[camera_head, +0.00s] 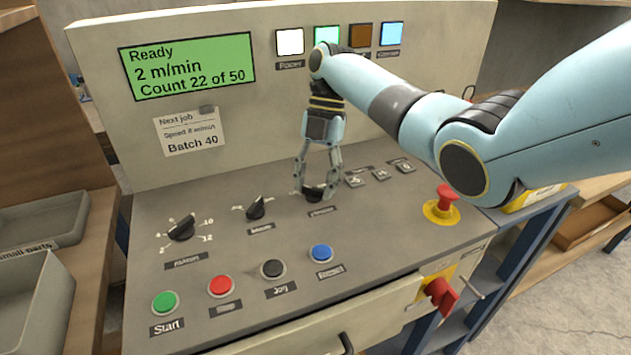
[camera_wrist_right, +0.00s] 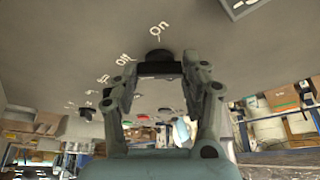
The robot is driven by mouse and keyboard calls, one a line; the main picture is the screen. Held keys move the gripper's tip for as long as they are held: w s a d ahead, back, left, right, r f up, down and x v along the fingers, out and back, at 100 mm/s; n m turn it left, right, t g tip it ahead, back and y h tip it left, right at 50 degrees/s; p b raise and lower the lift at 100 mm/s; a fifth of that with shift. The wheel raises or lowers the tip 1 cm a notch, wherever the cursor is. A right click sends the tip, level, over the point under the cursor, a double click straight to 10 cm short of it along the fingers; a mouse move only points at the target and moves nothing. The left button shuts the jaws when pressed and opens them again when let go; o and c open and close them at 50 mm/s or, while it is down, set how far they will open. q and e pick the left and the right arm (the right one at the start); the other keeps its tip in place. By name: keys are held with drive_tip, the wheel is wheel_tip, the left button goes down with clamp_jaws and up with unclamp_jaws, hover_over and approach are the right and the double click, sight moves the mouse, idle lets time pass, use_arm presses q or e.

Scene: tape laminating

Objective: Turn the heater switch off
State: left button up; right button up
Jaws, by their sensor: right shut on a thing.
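The heater switch (camera_head: 314,194) is a black rotary knob on the grey sloping panel (camera_head: 385,215), the rightmost in a row of three knobs. Its label below is too blurred to read surely. My right gripper (camera_head: 316,188) points down and is shut on this knob, its fingers hiding much of it. In the right wrist view, the dark knob (camera_wrist_right: 159,54) sits between my fingertips (camera_wrist_right: 160,70), with white On and Off marks near it. On is straight above the knob and Off is to its left. The knob's exact pointing is hidden. My left gripper is out of view.
Two other knobs (camera_head: 256,207) (camera_head: 182,228) stand left of the gripper. Start (camera_head: 165,302), a red, a black and a blue button line the front. A red emergency stop (camera_head: 446,197) stands at right. Small keys (camera_head: 380,174) are close by. The screen (camera_head: 188,66) reads Ready.

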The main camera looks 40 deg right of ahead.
drive_tip(key=o, duration=1.2)
drive_tip(key=shift+c, duration=0.2)
